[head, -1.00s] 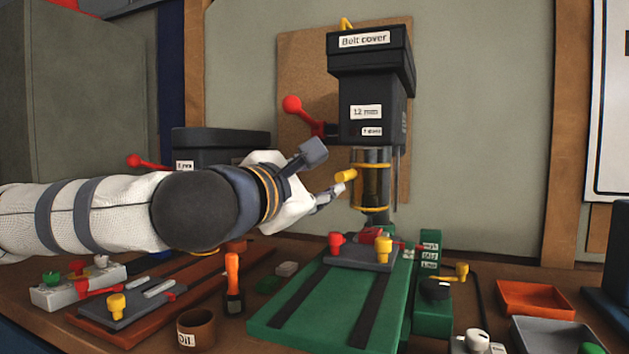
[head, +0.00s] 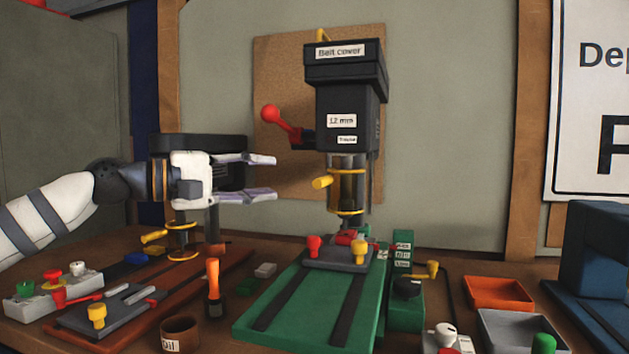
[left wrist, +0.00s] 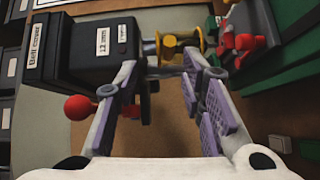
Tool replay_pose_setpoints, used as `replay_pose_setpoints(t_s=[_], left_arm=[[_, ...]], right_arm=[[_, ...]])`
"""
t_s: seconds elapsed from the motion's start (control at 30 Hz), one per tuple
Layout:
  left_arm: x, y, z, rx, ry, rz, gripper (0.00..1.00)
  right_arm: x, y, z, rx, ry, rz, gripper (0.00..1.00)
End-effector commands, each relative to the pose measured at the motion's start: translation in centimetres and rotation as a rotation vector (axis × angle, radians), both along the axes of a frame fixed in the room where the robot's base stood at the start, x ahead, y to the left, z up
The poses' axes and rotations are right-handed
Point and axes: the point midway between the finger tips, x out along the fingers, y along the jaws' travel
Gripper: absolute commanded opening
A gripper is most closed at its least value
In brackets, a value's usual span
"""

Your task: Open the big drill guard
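The big drill (head: 345,110) is black, labelled "Belt cover" and "12 mm", over a green base (head: 275,300). Its guard (head: 348,190) is a clear tube with yellow rims around the spindle, with a yellow handle (head: 322,182) sticking out left. My left gripper (head: 274,178) is open and empty, left of the handle at about its height, fingers pointing right with a gap before it. In the left wrist view, the yellow handle (left wrist: 169,44) shows beyond and between the open fingers (left wrist: 160,72), against the guard. My right gripper is not in view.
A red-knobbed lever (head: 272,114) juts left from the big drill above my fingers. A smaller drill (head: 205,147) stands behind my gripper. An orange-handled tool (head: 213,285), an oil cup (head: 180,335) and an orange tray (head: 497,293) are on the bench.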

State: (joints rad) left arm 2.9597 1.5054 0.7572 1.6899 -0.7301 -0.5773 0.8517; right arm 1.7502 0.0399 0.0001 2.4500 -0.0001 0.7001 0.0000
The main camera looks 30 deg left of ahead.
Motion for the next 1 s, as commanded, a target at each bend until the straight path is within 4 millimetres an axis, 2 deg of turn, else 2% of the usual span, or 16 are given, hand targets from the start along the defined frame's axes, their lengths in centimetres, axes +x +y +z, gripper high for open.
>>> replay_pose_setpoints(t_s=[0.07,0.23,0.3,0.4,0.6,0.97,1.0], left_arm=[[0.1,0.4,-0.8,0.026,0.025,0.0,0.36],[1.9,-0.8,-0.9,0.035,0.028,0.002,0.36],[4.4,-1.9,-2.8,0.035,0.052,-0.001,0.36],[6.9,-3.3,-3.8,0.035,0.059,-0.001,0.36],[9.7,-5.3,-2.9,0.031,0.042,0.001,0.36],[10.3,-5.9,-1.8,0.027,0.027,0.0,0.36],[10.3,-5.8,-1.8,0.028,0.026,0.0,0.32]], right_arm=[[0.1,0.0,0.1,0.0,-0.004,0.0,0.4],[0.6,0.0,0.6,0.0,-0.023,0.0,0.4],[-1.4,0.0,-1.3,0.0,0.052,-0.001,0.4],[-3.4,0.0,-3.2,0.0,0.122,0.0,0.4],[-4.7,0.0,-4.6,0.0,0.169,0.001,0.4],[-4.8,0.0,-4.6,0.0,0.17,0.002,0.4],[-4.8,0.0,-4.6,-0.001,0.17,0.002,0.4]])
